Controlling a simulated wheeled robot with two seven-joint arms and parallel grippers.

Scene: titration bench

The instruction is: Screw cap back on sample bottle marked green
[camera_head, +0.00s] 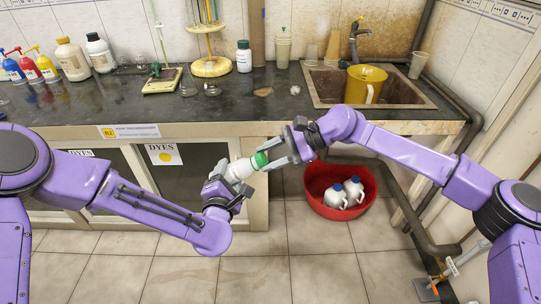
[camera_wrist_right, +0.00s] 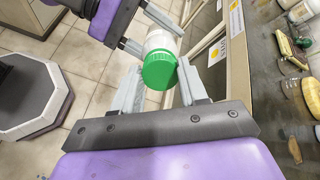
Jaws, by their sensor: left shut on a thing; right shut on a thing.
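A white sample bottle (camera_head: 238,170) with a green cap (camera_head: 260,160) is held tilted in the air in front of the bench. My left gripper (camera_head: 232,176) is shut on the bottle body. My right gripper (camera_head: 272,156) is at the cap end, shut on the green cap. In the right wrist view the green cap (camera_wrist_right: 159,70) sits at the end of the white bottle (camera_wrist_right: 161,40), between my right gripper's fingers (camera_wrist_right: 160,88). My left gripper (camera_wrist_right: 150,30) shows beyond it around the bottle. I cannot tell whether the cap's threads are engaged.
The dark bench top (camera_head: 230,105) runs behind. On it stand another white bottle with a green cap (camera_head: 244,58), dye bottles (camera_head: 30,68) and a sink (camera_head: 325,85) holding a yellow pitcher (camera_head: 366,84). A red basin (camera_head: 338,200) with white jugs sits on the floor.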

